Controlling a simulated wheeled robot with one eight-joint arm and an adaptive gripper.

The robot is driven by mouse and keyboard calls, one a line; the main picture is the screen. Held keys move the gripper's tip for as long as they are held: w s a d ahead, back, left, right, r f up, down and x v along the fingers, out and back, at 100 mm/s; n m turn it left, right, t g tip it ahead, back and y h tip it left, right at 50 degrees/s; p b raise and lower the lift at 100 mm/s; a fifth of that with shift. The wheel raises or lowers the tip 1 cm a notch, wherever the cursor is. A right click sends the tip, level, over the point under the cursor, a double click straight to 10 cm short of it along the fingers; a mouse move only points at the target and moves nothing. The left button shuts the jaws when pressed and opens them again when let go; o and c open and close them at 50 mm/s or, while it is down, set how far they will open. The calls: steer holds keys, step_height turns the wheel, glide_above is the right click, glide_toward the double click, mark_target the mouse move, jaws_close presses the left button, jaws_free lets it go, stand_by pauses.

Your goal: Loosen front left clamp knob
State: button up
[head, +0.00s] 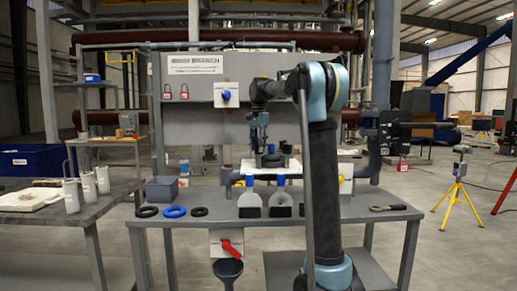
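My gripper (267,161) points down over the left half of this plate, at or just above the dark parts. I cannot tell whether its fingers touch a knob. The front left clamp knob is not clearly visible and may be hidden by my gripper.
The bench (330,212) holds a grey box (162,189), a blue ring (174,212), black rings (147,212), arched grey pieces (250,205) and a dark tool (388,208). A grey panel (225,80) stands behind. A red-handled valve (232,248) hangs below the front edge.

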jaws_close()
steer(key=shift+n, duration=0.3)
steer(key=n, duration=0.3)
steer(key=shift+n, duration=0.3)
steer(key=n, duration=0.4)
steer(key=shift+n, duration=0.3)
steer(key=n, duration=0.4)
steer(key=shift+n, duration=2.5)
